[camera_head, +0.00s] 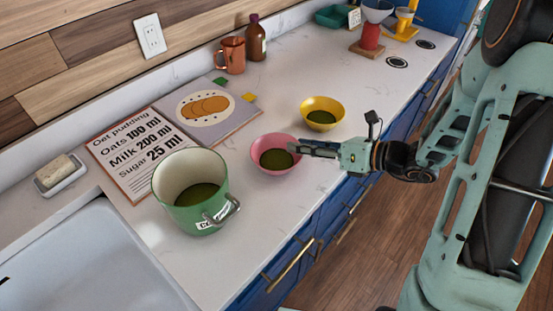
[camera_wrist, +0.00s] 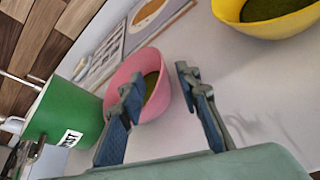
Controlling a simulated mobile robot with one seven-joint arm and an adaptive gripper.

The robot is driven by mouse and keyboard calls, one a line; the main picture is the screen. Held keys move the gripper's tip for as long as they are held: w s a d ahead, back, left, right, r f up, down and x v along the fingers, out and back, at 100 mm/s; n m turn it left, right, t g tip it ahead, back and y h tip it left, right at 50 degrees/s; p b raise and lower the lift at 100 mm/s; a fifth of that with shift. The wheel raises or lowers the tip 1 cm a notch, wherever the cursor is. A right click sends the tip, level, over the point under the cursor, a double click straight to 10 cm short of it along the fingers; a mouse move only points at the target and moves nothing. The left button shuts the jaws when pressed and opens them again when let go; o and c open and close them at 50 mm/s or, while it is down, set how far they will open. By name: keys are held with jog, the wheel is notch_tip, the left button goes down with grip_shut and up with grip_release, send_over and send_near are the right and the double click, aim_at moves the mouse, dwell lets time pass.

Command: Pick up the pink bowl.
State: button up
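The pink bowl (camera_head: 268,157) stands upright on the white counter with dark green contents in it. My gripper (camera_head: 304,149) is at its right rim in the head view. In the wrist view, the pink bowl (camera_wrist: 148,66) lies just ahead of my gripper (camera_wrist: 158,82), whose two fingers are spread apart. The left finger overlaps the bowl in the picture, and the right finger is to the right of it. Nothing is held. I cannot tell whether a finger touches the bowl.
A green pot (camera_head: 165,193) stands left of the pink bowl, and a yellow bowl (camera_head: 336,107) stands behind it to the right. An open recipe book (camera_head: 228,125) lies behind. A copper mug (camera_head: 232,57) and brown bottle (camera_head: 255,42) stand near the wall. The counter's front edge is close.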

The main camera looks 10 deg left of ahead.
aim_at(281, 143)
jog(key=x, duration=0.4)
jog(key=shift+a+f, duration=0.1)
jog(key=shift+a, duration=0.25)
grip_shut()
